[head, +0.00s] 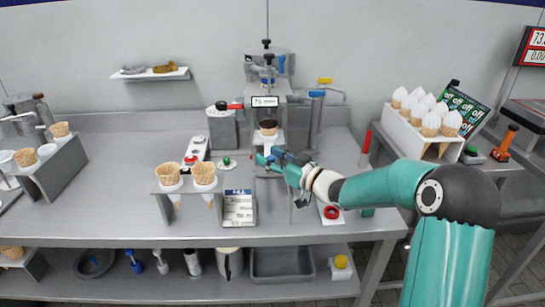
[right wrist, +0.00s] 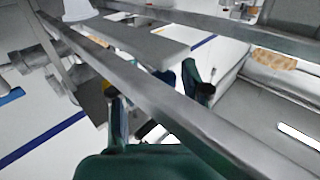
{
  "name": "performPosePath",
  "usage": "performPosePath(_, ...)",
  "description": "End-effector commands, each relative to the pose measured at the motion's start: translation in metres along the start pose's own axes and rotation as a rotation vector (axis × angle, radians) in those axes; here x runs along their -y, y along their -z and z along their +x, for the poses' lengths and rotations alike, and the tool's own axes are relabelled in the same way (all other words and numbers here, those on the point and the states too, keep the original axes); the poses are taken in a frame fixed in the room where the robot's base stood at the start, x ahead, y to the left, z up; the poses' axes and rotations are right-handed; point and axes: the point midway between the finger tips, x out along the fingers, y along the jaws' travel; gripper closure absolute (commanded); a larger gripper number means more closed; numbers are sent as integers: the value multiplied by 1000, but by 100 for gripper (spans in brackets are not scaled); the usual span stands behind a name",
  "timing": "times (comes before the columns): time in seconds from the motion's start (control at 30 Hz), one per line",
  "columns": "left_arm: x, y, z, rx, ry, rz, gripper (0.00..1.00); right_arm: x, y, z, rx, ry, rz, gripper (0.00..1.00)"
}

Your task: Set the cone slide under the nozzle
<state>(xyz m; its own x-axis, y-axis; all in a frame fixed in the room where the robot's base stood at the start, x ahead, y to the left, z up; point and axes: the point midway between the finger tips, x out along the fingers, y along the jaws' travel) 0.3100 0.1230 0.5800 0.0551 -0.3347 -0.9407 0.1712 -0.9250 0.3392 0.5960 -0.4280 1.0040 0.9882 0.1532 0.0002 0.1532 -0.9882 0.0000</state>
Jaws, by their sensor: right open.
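The dispensing machine (head: 267,68) stands at the back centre of the bench, with a "75 mm" label (head: 265,101) on its front. Below the label a brown-topped piece (head: 268,124) sits in front of a pale upright plate. It looks like part of the cone slide under the nozzle, but its exact alignment is too small to tell. My right gripper (head: 268,160) is just below and in front of it, open. In the right wrist view its teal fingers (right wrist: 155,100) are apart, with a grey metal bar crossing in front of them. My left gripper is not in view.
A rack with two waffle cones (head: 169,174) stands front left of the machine, and a small box with a printed label (head: 238,207) is beside it. A white holder of topped cones (head: 410,131) stands right. The bench is clear at left centre.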

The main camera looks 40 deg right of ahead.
Motion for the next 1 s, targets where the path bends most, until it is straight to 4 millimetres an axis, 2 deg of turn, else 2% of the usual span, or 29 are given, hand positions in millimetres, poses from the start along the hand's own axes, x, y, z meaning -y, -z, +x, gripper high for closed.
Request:
performPosePath(0.17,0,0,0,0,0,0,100,-1,0,-19,0,-4,0,53)
performPosePath(0.6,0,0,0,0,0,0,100,-1,0,-102,0,-6,-1,53)
performPosePath(0.8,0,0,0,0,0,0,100,0,0,-119,-2,-3,-1,53)
performPosePath(1.0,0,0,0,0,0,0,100,0,0,-120,-2,-2,0,53)
